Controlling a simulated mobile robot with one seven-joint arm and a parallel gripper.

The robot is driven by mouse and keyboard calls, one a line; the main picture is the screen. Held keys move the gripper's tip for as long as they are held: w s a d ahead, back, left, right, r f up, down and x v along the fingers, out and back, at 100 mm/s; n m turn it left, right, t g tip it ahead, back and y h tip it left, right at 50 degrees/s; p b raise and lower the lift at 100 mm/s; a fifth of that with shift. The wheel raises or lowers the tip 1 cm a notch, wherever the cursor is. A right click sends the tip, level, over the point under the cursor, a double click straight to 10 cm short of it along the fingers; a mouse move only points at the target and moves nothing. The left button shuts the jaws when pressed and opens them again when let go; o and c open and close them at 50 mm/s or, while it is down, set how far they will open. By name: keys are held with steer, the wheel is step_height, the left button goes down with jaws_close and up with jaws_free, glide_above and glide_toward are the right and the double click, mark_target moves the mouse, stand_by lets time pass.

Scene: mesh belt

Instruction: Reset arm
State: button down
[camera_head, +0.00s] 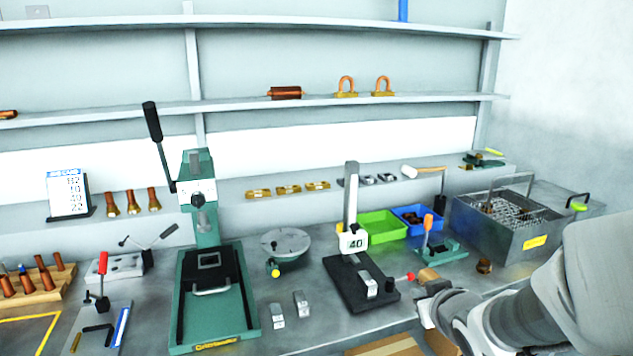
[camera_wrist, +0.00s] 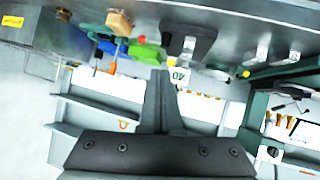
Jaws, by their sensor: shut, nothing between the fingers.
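My arm comes in from the right edge in the head view, with my gripper (camera_head: 432,291) low over the front edge of the bench (camera_head: 330,318). In the wrist view my gripper (camera_wrist: 160,82) has its dark fingers together, with nothing between them. The wrist picture is turned over, with the bench at the top. In the head view the gripper end is near a tan block (camera_head: 428,275) and to the right of the black-based gauge stand (camera_head: 350,290) marked 40. I cannot tell whether it touches the block.
A green press (camera_head: 208,300) stands left of centre. Green (camera_head: 382,224) and blue (camera_head: 415,212) trays sit behind the stand. A metal tank (camera_head: 530,238) with a basket is at the right. Cardboard (camera_head: 395,346) shows below the bench edge. Two shelves span the wall.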

steer(key=s+a+r+g+p, duration=0.1)
steer(key=s+a+r+g, duration=0.1)
steer(key=s+r, duration=0.2)
steer(key=s+a+r+m+g+p, duration=0.1)
steer(key=s+r, duration=0.3)
steer(key=s, duration=0.6)
steer(key=s+a+r+m+g+p, duration=0.1)
steer(key=s+a+r+g+p, duration=0.2)
steer(key=s, duration=0.4)
steer(key=shift+a+r, duration=0.15)
steer(key=shift+r, duration=0.4)
